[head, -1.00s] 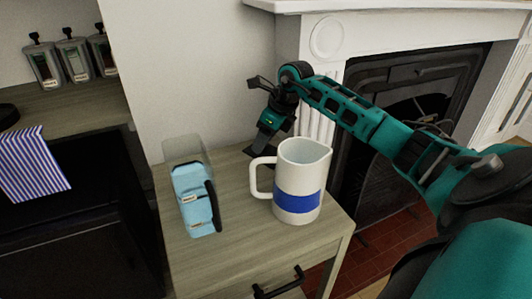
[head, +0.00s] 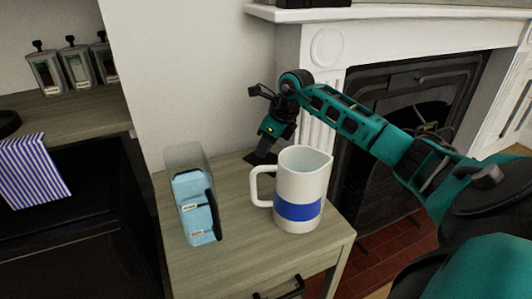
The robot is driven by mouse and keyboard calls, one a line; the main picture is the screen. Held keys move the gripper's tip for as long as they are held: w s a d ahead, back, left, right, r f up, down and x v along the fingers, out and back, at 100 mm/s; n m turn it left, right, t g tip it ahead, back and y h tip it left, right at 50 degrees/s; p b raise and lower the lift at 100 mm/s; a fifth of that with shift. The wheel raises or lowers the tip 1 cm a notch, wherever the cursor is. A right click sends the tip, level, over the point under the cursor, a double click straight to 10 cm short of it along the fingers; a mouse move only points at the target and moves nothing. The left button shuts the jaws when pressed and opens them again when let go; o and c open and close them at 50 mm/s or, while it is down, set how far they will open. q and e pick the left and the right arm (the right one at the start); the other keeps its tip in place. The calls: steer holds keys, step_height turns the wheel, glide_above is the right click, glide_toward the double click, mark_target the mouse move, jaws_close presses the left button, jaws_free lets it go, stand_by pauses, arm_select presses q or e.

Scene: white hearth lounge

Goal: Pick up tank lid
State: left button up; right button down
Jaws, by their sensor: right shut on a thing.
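My right gripper (head: 261,158) reaches down over the back of the small wooden table, just behind and left of the white pitcher. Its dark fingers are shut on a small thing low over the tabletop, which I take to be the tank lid. The lid's outline cannot be told apart from the dark fingertips, and the pitcher stands close in front of it. A light blue appliance (head: 195,212) with a clear grey tank (head: 186,157) at its back stands on the left of the table. My left gripper is not in view.
The white pitcher (head: 299,182) with a blue band stands at the table's middle right, handle to the left. The wooden table (head: 240,255) has bare room in front. The wall and white fireplace (head: 400,40) are close behind.

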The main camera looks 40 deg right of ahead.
step_height(320, 180, up, 3)
steer(key=shift+r+p, duration=0.15)
steer(key=shift+p, duration=0.4)
steer(key=shift+s+d+r, duration=0.15)
steer(key=shift+s, duration=0.1)
steer(key=s+d, duration=0.1)
steer(key=s, duration=0.1)
steer(key=s+d, duration=0.1)
steer(key=s, duration=0.2)
steer(key=s+d, duration=0.1)
steer(key=s, duration=0.1)
steer(key=shift+s+d, duration=0.15)
steer(key=shift+s, duration=0.15)
steer(key=shift+s+r, duration=0.1)
steer(key=shift+s, duration=0.15)
arm_select(q)
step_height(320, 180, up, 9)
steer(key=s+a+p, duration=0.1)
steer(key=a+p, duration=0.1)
steer(key=p, duration=0.9)
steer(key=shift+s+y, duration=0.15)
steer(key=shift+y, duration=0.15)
arm_select(e)
steer(key=s+d, duration=0.3)
steer(key=s, duration=0.5)
steer(key=shift+d, duration=0.2)
